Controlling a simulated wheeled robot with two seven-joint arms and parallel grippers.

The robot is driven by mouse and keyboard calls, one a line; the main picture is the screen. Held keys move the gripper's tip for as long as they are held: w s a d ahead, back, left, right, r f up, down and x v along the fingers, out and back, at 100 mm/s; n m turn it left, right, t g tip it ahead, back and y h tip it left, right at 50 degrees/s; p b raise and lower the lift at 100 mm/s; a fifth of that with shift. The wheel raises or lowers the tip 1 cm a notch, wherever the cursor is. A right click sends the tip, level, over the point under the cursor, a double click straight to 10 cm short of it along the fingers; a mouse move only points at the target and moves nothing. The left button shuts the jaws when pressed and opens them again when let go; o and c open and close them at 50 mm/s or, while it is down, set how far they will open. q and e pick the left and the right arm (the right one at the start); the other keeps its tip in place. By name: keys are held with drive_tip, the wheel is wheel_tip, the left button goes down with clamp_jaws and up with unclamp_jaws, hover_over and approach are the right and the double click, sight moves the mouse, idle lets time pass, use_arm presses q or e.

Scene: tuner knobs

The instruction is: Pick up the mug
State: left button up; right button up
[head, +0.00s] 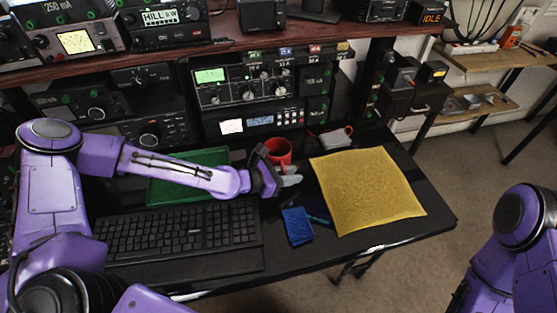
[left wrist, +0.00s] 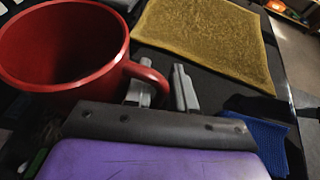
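The red mug (head: 278,150) stands upright on the black desk, just behind my left gripper (head: 289,176) in the head view. In the left wrist view the mug (left wrist: 62,50) is large at the upper left, empty inside, with its handle (left wrist: 150,72) pointing right. My left gripper (left wrist: 161,80) is open there, its two grey fingers apart. The handle's outer part lies between the fingers, with a small dark gap beside the right finger. Contact with the left finger cannot be told. My right gripper is out of view; only part of my right arm shows.
A yellow cloth (head: 368,190) lies right of the mug. A blue pad (head: 297,226) and a pen (head: 318,220) lie in front. A keyboard (head: 178,232) and a green tray (head: 165,191) are at the left. Radio equipment (head: 247,93) stands behind the mug.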

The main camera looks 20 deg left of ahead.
use_arm(q)
clamp_jaws()
